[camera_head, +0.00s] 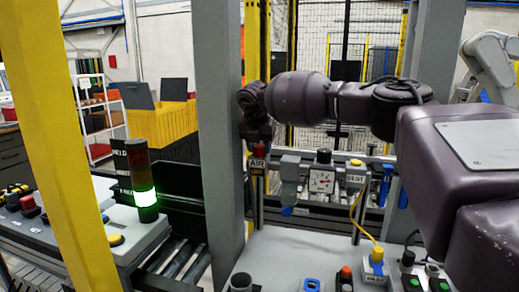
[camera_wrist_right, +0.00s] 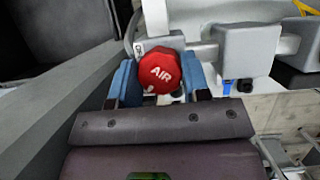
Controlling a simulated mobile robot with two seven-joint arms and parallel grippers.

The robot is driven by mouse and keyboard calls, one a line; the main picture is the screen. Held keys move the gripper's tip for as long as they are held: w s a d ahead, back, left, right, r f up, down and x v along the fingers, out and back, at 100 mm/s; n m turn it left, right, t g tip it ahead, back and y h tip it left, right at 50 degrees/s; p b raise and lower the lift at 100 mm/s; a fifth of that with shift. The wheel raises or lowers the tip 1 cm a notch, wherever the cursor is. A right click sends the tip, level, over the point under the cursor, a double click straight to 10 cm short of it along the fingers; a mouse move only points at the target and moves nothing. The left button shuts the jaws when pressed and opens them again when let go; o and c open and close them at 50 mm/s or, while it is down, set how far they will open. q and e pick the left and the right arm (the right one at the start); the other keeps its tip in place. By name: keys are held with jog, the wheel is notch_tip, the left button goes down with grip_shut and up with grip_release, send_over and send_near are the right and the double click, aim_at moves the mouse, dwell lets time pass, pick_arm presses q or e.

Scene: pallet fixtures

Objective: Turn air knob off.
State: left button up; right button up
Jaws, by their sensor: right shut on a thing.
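The air knob is a red, faceted knob (camera_wrist_right: 159,69) marked "AIR" in white, seen face-on in the right wrist view. In the head view the red knob (camera_head: 260,151) shows above a white "AIR" label (camera_head: 257,163) on a post. My right gripper (camera_wrist_right: 160,80) has one blue finger on each side of the knob and is shut on it. In the head view my right gripper (camera_head: 258,136) points down over the knob, and its fingers are too small to make out. My left gripper is in neither view.
A grey post (camera_head: 218,130) stands just left of the knob. To the right are a pressure gauge (camera_head: 322,180) and a vent valve (camera_head: 355,175) with a yellow hose. A light tower (camera_head: 143,180) glows green. Control buttons (camera_head: 345,275) line the front.

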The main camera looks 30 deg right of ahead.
jog(key=shift+m, duration=0.3)
jog(key=o, duration=0.9)
jog(key=shift+o, duration=0.2)
jog(key=shift+r, duration=0.15)
jog(key=shift+s+a+r, duration=0.1)
jog(key=shift+a+r, duration=0.05)
jog(key=shift+r, duration=0.2)
jog(key=b+v, duration=0.1)
jog(key=v, duration=0.9)
jog(key=shift+f, duration=0.1)
jog(key=shift+f, duration=0.1)
